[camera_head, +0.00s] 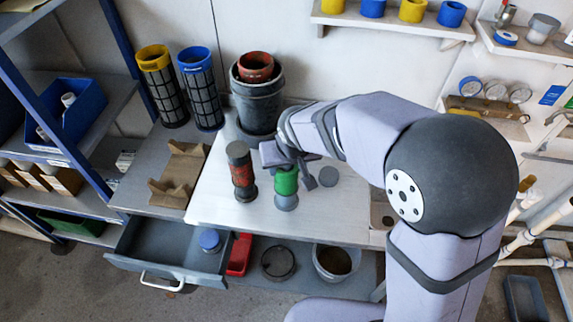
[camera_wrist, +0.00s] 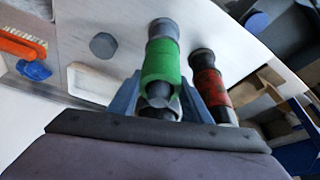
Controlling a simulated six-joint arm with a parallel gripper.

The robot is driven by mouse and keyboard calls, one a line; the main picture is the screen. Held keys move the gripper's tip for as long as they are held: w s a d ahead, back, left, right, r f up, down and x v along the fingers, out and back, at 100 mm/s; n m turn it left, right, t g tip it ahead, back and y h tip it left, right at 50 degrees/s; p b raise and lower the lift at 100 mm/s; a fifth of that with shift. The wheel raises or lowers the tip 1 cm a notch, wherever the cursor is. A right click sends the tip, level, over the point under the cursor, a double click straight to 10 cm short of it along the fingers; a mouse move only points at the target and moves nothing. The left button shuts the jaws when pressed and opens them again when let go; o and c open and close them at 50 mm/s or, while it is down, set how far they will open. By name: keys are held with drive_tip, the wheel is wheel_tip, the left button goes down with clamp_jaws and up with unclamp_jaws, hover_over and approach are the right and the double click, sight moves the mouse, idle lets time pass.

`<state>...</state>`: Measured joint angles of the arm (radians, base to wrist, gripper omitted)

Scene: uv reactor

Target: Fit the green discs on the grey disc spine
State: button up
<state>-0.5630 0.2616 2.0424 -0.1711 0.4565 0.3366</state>
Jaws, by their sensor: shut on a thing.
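A green cylindrical stack (camera_head: 286,182) sits around a grey spine with a grey round foot (camera_head: 286,203), upright on the white bench. In the wrist view the green stack (camera_wrist: 160,62) has the spine's foot (camera_wrist: 163,28) at its far end and a grey end close to me. Separate discs cannot be told apart. My gripper (camera_head: 289,166) is at the top of the green stack. In the wrist view my gripper (camera_wrist: 158,95) has a blue-grey finger on each side of the stack's near end, shut on it. The exact contact is partly hidden.
A red and grey cylinder (camera_head: 242,180) stands upright close to the left. A flat grey disc (camera_head: 328,177) lies to the right. A dark bucket (camera_head: 257,105) holding a red cup stands behind. An open drawer (camera_head: 165,245) is below left. The front bench is clear.

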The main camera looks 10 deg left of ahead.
drive_tip(key=shift+f, duration=0.25)
drive_tip(key=o, duration=1.1)
drive_tip(key=shift+r, duration=0.1)
drive_tip(key=b+v, duration=0.1)
drive_tip(key=v, duration=0.6)
drive_tip(key=shift+s, duration=0.1)
idle(0.3)
